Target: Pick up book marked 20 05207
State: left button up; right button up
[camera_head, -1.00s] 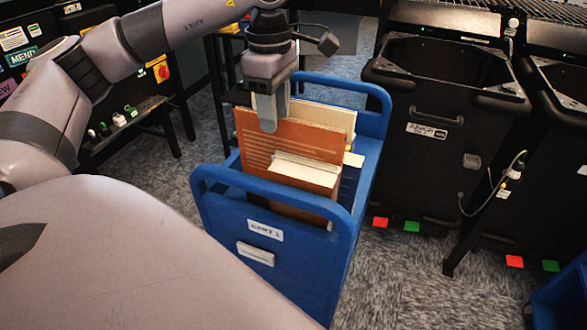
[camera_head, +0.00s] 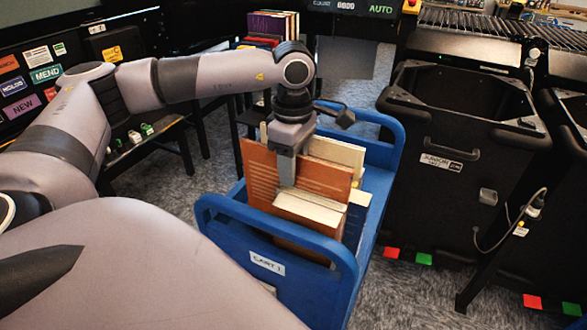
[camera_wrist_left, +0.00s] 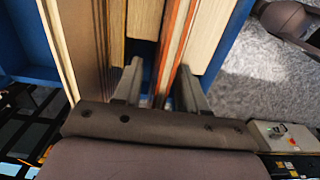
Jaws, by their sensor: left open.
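Several books stand upright in the blue cart (camera_head: 230,228). A tall orange-brown book (camera_head: 262,170) stands behind a shorter one with cream pages (camera_head: 312,207); a cream book (camera_head: 338,152) stands farther back. No marking 20 05207 is readable, so I cannot tell which book bears it. My left gripper (camera_head: 287,175) points down among the books, one finger in front of the orange-brown cover. In the left wrist view, the open fingers (camera_wrist_left: 159,88) reach down on either side of an orange-edged book (camera_wrist_left: 172,45), with a gap beside the left finger. The lower fingertips are hidden. My right gripper is not in view.
The cart's raised blue end handles (camera_head: 285,228) flank the books. Another group of books (camera_head: 272,25) stands at the back. Grey carpet shows between cart and bins.

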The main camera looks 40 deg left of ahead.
pick_arm(q)
grip_shut()
jog(key=shift+r, duration=0.15)
